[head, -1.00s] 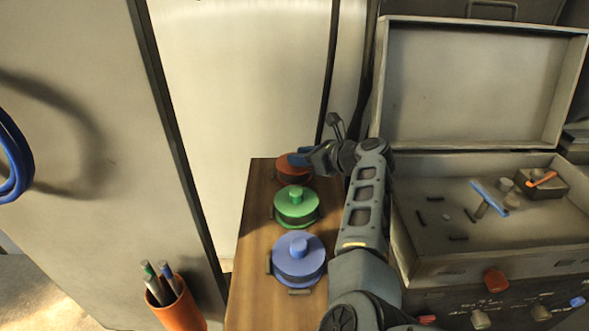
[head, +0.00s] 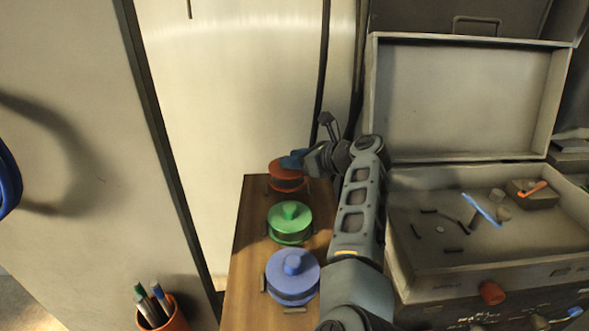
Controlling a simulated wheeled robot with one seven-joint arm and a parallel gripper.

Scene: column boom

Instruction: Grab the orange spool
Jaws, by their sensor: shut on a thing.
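The orange spool (head: 287,182) stands at the far end of a narrow wooden board (head: 250,235), behind the green spool (head: 290,220) and the blue spool (head: 292,275). My gripper (head: 292,160) is at the top of the orange spool, reaching it from the right, and is shut on it.
An open grey case (head: 470,235) with small parts stands on the right, close to my arm. An orange cup (head: 165,318) with pens is at the lower left. A pale panel (head: 240,90) rises behind the board. A blue cable (head: 8,180) hangs at the left edge.

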